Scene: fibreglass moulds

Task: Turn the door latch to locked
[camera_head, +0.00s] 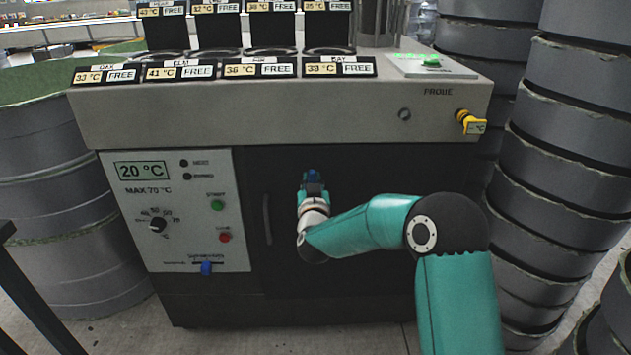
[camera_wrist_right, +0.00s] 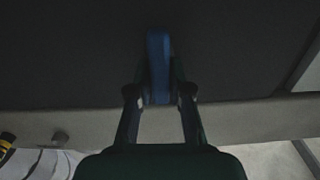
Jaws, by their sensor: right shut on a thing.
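The door latch is a small blue handle (camera_head: 312,176) on the dark door (camera_head: 350,170) of the grey machine. In the right wrist view the latch (camera_wrist_right: 158,60) is a blue bar standing lengthwise in the picture, between the two fingers. My right gripper (camera_head: 313,188) is at the latch, and in the wrist view its fingers (camera_wrist_right: 159,92) are closed on the bar's sides. The gripper hides part of the latch in the head view, and any lock marking cannot be seen. My left gripper is not in view.
A dark vertical door handle (camera_head: 267,218) is left of the latch. The control panel (camera_head: 180,212) has a dial, buttons and a blue slider (camera_head: 207,268). A yellow-tagged probe (camera_head: 470,122) sits upper right. Stacked grey drums (camera_head: 560,150) stand close on the right.

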